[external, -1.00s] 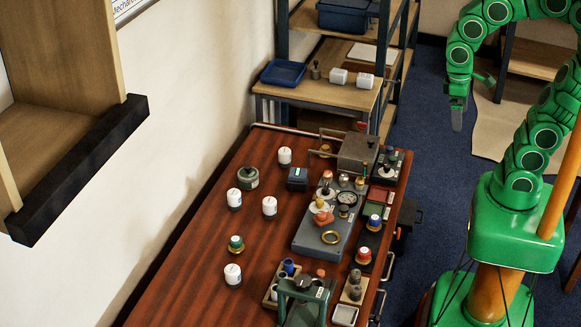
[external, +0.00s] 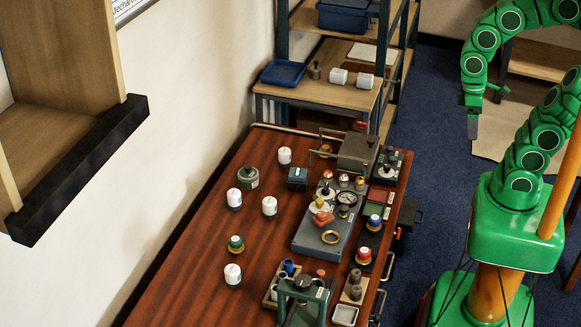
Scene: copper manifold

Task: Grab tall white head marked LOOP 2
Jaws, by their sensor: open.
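Several tall white heads with dark bases stand upright on the red-brown table (external: 190,265). One white head (external: 285,156) is at the back, one (external: 234,198) at the left, one (external: 269,206) near the middle, and one (external: 232,274) nearer the front. Their markings are too small to read, so I cannot tell which is LOOP 2. My gripper (external: 473,122) hangs open and empty, pointing down, to the right of the table and well away from the heads.
A grey plate (external: 311,243) with fittings lies right of the heads. A green-capped part (external: 236,243) and a round grey-green pot (external: 248,177) stand among them. A dark box (external: 357,152) and a green press-like stand (external: 303,300) occupy the table's right side. A shelf (external: 340,85) stands behind.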

